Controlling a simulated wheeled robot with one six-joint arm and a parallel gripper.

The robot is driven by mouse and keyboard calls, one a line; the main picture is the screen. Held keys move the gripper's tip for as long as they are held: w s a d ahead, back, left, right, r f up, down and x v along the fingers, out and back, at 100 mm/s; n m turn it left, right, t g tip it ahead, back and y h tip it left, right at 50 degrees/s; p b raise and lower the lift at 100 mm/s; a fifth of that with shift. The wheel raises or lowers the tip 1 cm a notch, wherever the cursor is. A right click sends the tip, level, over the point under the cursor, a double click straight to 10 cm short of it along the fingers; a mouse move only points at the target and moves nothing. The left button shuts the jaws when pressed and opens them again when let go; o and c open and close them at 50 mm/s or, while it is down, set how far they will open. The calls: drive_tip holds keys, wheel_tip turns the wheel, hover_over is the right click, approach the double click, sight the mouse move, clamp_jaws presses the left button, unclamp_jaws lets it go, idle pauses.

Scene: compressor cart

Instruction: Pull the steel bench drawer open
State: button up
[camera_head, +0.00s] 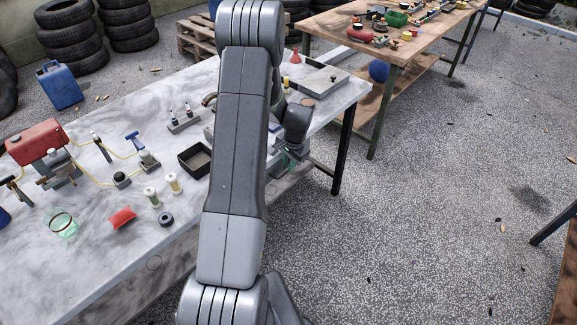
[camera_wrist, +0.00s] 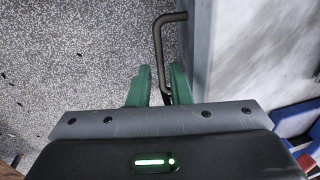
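The steel bench (camera_head: 90,105) has a mottled grey top and runs across the left of the head view. In the wrist view a dark bar handle (camera_wrist: 158,45) stands out from a pale grey front (camera_wrist: 200,45), seen edge-on. My gripper (camera_wrist: 158,88) has two green fingers, spread apart, one on each side of the handle. The handle is closer to the right finger; I cannot tell whether they touch. In the head view my arm hides most of the gripper and the drawer front. I see no clear gap at the drawer.
The bench top holds a red machine (camera_head: 36,141), a black tray (camera_head: 195,160), a red block (camera_head: 122,217) and a grey flat case (camera_head: 318,80). A wooden table (camera_head: 425,40) stands behind at right. The speckled floor (camera_head: 420,210) in front is mostly clear.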

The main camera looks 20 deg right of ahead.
drive_tip(key=shift+w+a+f, duration=0.1)
drive_tip(key=shift+w+f, duration=0.05)
drive_tip(key=shift+f, duration=0.5)
drive_tip(key=shift+w+f, duration=0.1)
drive_tip(key=shift+f, duration=0.55)
clamp_jaws()
drive_tip(key=shift+s, duration=0.1)
drive_tip(key=s+d+b, duration=0.3)
drive_tip(key=s+d, duration=0.1)
drive_tip(key=s, duration=0.5)
drive_tip(key=s+d+b, duration=0.3)
drive_tip(key=s+d, duration=0.1)
drive_tip(key=s, duration=0.6)
drive_tip(key=shift+s+b, duration=0.15)
drive_tip(key=shift+b, duration=0.25)
unclamp_jaws()
drive_tip(key=shift+r, duration=0.1)
